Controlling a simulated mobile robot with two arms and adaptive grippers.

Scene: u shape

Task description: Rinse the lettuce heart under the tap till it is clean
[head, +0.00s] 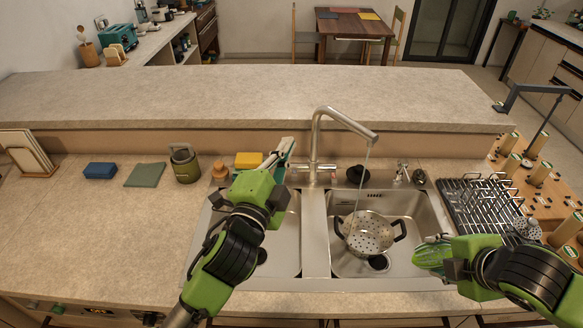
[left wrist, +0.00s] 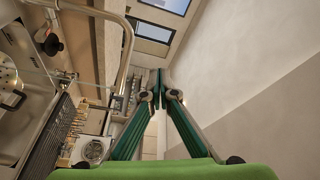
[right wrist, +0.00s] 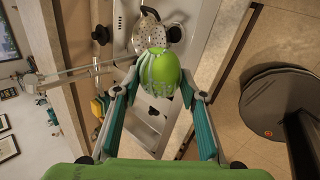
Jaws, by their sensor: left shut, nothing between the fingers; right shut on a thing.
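The lettuce heart (head: 431,256) is green with paler ribs. My right gripper (head: 446,262) is shut on it, holding it at the right edge of the right basin, apart from the water. The right wrist view shows the lettuce heart (right wrist: 163,72) between the fingers; I see no clear dirt, but its far side is hidden. The tap (head: 340,120) is running: a thin water stream (head: 366,170) falls into the colander (head: 369,234) in the right basin. My left gripper (head: 286,149) is shut and empty, to the left of the tap; its closed fingertips show in the left wrist view (left wrist: 160,84).
A drying rack (head: 475,205) stands right of the sink, beside a wooden peg board (head: 541,193). A yellow sponge (head: 249,160), green canister (head: 185,165), green cloth (head: 146,175) and blue sponge (head: 100,170) lie left. The left counter front is clear.

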